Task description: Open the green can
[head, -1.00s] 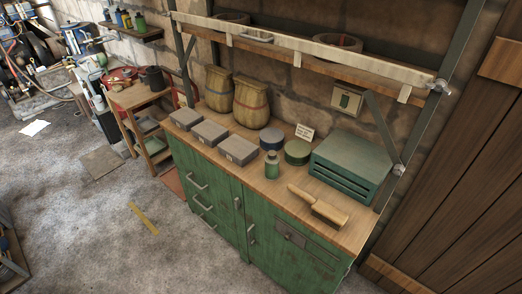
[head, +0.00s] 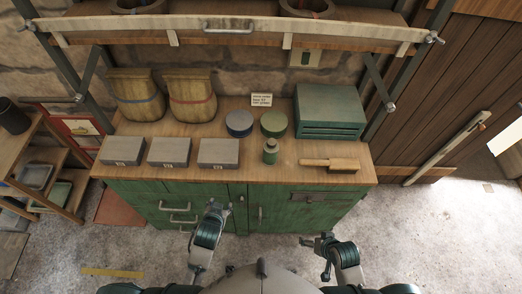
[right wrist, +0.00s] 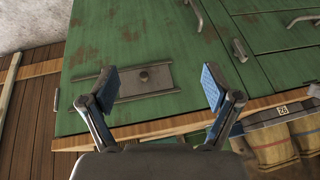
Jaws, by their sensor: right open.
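A round green can (head: 274,124) with a lid on top stands on the wooden bench top in the head view, right of a similar blue can (head: 239,123). A small green bottle-shaped canister (head: 270,151) stands upright in front of it. My right gripper (head: 318,241) is in front of the cabinet, below the bench top and away from the cans. In the right wrist view its two blue-padded fingers (right wrist: 155,88) are spread and empty before the cabinet front. My left gripper (head: 216,206) is low before the cabinet; its jaws are too small to read.
Three grey boxes (head: 169,152) line the left front of the bench (head: 330,149). Two sacks (head: 190,97) stand behind them. A green metal box (head: 329,112) and a wooden-handled brush (head: 329,164) are at the right. A shelf (head: 229,35) overhangs the back.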

